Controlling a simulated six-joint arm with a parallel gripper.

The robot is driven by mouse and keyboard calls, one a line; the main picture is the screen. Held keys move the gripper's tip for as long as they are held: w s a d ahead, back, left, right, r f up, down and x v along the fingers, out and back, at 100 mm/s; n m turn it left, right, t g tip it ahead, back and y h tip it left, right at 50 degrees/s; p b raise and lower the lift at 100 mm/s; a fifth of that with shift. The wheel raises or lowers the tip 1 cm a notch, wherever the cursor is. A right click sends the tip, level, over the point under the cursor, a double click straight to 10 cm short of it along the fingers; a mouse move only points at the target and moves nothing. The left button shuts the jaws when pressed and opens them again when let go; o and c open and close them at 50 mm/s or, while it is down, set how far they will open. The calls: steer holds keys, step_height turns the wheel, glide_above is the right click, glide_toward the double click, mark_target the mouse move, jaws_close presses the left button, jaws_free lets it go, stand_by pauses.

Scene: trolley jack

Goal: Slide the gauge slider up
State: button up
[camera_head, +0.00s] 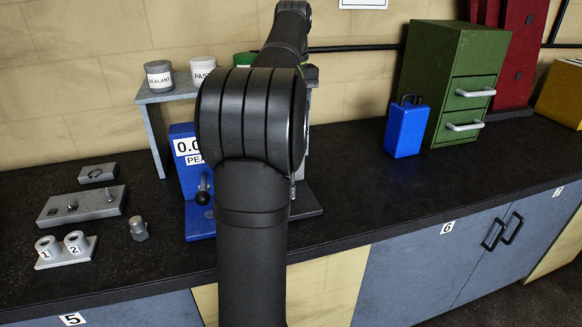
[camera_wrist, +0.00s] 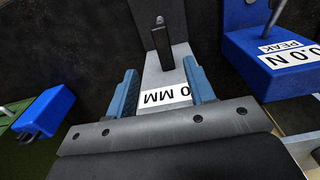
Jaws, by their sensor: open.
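In the wrist view a grey upright gauge plate (camera_wrist: 162,75) carries a white label reading "0 MM" (camera_wrist: 163,96). A dark slider piece with a small pin (camera_wrist: 160,38) sits on the plate, beyond my fingertips. My gripper (camera_wrist: 160,66) is open, with one blue-grey finger on each side of the plate and nothing held between them. Whether either finger touches the plate cannot be told. In the head view my arm hides the gripper and most of the gauge.
A blue force meter marked "PEAK" (camera_head: 186,172) with a black-knobbed lever stands left of my arm; it shows in the wrist view (camera_wrist: 275,62). A shelf (camera_head: 157,98) with labelled tubs is behind. A blue case (camera_head: 405,130) and green drawers (camera_head: 460,75) stand right.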

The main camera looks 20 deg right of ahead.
step_height(320, 180, down, 17)
steer(key=shift+f, duration=0.1)
stand_by(0.3)
steer(key=shift+c, duration=0.2)
